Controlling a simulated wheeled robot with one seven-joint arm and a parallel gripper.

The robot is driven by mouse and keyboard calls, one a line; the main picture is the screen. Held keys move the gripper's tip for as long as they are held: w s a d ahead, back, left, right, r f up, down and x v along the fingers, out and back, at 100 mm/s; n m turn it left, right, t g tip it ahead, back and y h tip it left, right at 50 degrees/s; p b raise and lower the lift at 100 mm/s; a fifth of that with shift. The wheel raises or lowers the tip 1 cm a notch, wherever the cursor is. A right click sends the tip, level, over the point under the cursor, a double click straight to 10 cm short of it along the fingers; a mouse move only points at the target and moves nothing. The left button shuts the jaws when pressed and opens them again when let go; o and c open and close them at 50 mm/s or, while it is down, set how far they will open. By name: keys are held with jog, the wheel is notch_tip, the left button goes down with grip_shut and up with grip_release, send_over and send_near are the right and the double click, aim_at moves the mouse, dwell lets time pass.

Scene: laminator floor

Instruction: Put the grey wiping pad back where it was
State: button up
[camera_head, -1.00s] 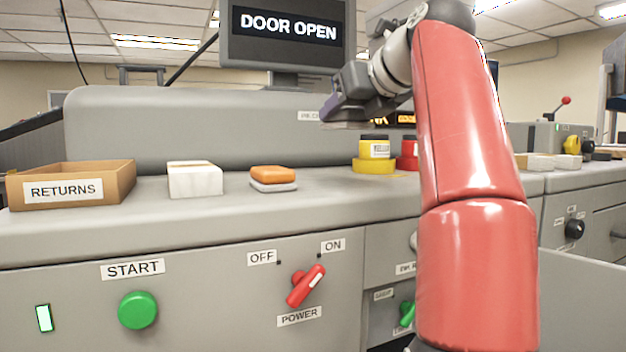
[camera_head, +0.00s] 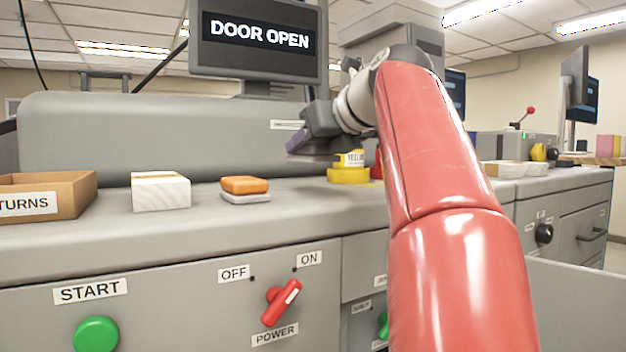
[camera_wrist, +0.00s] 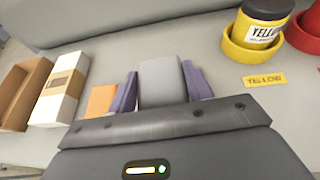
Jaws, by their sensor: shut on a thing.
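The grey wiping pad (camera_wrist: 162,80) is between the two purple fingers of my gripper (camera_wrist: 160,88) in the wrist view, and the gripper is shut on it. In the head view my gripper (camera_head: 306,145) is over the grey machine top, left of the yellow tin; the pad cannot be made out there. An orange pad (camera_head: 244,185) lies on a thin light grey piece (camera_head: 246,197) on the machine top, left of my gripper. The orange one also shows in the wrist view (camera_wrist: 101,100), just left of the fingers.
A white block (camera_head: 160,191) and a cardboard RETURNS box (camera_head: 75,190) stand farther left. The yellow tin (camera_wrist: 262,22) stands in a yellow dish (camera_wrist: 250,45) behind a YELLOW label (camera_wrist: 264,81), with a red dish (camera_wrist: 305,38) beside it. The monitor (camera_head: 258,38) reads DOOR OPEN.

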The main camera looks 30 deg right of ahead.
aim_at(313, 195)
notch_tip(313, 195, down, 5)
jog(key=shift+r+b, duration=0.2)
jog(key=shift+b, duration=0.95)
jog(key=shift+f, duration=0.45)
jog(key=o, duration=1.2)
jog(key=shift+c, duration=0.2)
jog(key=shift+f, duration=0.1)
